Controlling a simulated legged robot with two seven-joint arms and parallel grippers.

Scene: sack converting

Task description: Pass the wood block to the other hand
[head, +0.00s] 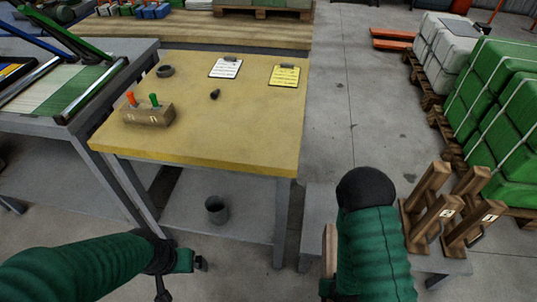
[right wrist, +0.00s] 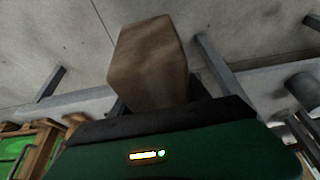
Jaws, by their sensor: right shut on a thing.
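The wood block (right wrist: 147,65) is a plain brown block held in my right gripper (right wrist: 150,103), standing out beyond its dark jaw edge in the right wrist view. In the head view a strip of the wood block (head: 330,248) shows at the left side of my green right forearm, which hides the rest of it and the right fingers. My left gripper (head: 182,275) is at the lower left in front of the yellow table, with its fingers apart and nothing between them. The two grippers are well apart, with the block to the right of the left gripper.
A yellow-topped table (head: 220,130) stands ahead, carrying a wooden holder (head: 148,116), clipboards (head: 285,76) and a tape roll (head: 165,71). A grey cup (head: 216,210) is on its lower shelf. Numbered wooden stands (head: 445,215) are right of my right arm.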

